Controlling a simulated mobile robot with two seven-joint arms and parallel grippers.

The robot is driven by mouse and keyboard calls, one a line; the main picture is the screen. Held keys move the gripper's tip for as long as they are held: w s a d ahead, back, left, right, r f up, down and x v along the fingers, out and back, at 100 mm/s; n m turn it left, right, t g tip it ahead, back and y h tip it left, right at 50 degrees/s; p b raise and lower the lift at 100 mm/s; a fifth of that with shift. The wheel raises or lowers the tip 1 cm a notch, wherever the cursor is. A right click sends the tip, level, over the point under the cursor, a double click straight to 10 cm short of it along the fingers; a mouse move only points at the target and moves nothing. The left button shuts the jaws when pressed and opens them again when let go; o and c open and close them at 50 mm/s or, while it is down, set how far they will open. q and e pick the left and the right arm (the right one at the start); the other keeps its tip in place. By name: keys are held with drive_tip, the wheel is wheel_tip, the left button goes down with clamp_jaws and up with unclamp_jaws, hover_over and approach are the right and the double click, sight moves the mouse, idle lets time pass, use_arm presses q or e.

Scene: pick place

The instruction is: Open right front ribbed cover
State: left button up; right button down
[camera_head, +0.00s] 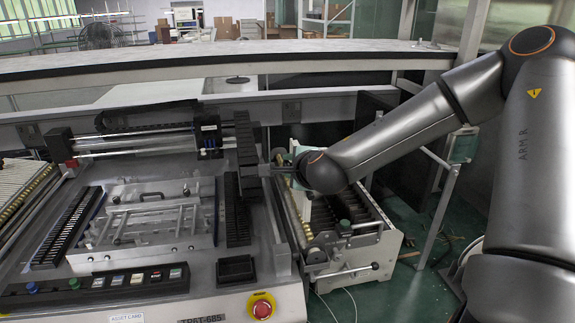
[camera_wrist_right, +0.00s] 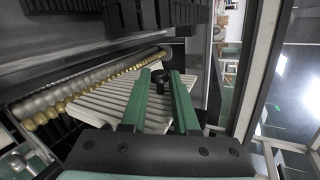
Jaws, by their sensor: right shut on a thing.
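The ribbed cover (camera_wrist_right: 112,104) is a pale slatted panel in the right wrist view, lying at an angle beside a row of brass and silver rollers. A black knob (camera_wrist_right: 158,78) stands on it. My right gripper (camera_wrist_right: 160,76) has its two green fingers on either side of the knob and is shut on it. In the head view my right gripper (camera_head: 278,167) is at the right side of the machine, mostly hidden by its own wrist, and the cover there is largely hidden too. My left gripper is not in view.
The machine's control panel with a red emergency button (camera_head: 262,306) is at the front. A lower side unit with black slots (camera_head: 350,212) stands right of the machine. Another pale ribbed panel (camera_head: 18,180) is at the far left. Green floor (camera_head: 425,290) is open at right.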

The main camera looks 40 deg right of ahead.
drive_tip(key=shift+s+f, duration=0.1)
drive_tip(key=shift+f, duration=0.1)
drive_tip(key=c, duration=1)
unclamp_jaws()
drive_tip(key=o, duration=0.3)
drive_tip(key=shift+r, duration=0.15)
